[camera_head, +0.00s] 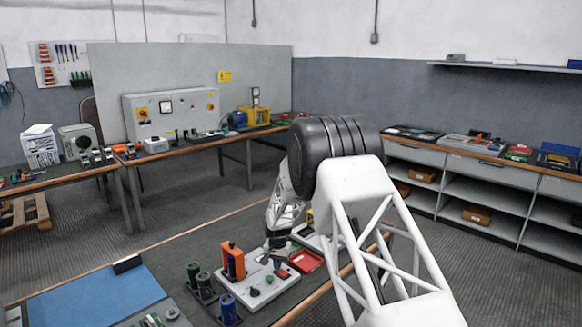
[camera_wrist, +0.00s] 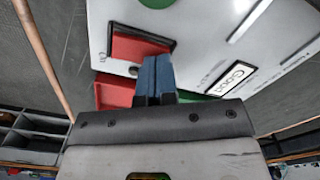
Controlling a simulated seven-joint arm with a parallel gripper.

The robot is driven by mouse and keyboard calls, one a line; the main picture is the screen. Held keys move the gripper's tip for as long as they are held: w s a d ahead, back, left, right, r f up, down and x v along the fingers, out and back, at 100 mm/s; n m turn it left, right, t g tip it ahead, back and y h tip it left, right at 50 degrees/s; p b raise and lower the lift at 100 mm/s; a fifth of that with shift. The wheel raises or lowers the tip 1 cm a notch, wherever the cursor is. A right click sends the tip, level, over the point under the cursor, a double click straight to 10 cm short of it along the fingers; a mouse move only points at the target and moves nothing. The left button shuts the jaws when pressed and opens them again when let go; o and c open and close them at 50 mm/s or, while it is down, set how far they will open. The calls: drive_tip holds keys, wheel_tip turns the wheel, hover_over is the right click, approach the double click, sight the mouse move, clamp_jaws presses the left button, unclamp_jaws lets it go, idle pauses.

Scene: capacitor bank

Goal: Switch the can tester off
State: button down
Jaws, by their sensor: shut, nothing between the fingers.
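The can tester is a pale panel (camera_head: 258,292) on the near bench in the head view. It carries dark knobs and a small red part. My gripper (camera_head: 266,257) is low over the tester's far side. In the wrist view its blue fingers (camera_wrist: 157,66) are together and empty, with their tips just beside the red switch's lower right edge. I cannot tell whether they touch it. Which way the rocker is tipped is unclear.
An orange device (camera_head: 232,261) stands at the tester's left corner. Black, grey and green cans (camera_head: 205,286) stand in a holder to its left. A red tray (camera_head: 306,260) lies right of the tester, close to my gripper. A blue mat (camera_head: 95,300) covers the bench's left.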

drive_tip(key=shift+f, duration=0.4)
idle(0.3)
drive_tip(key=shift+r, duration=3.55)
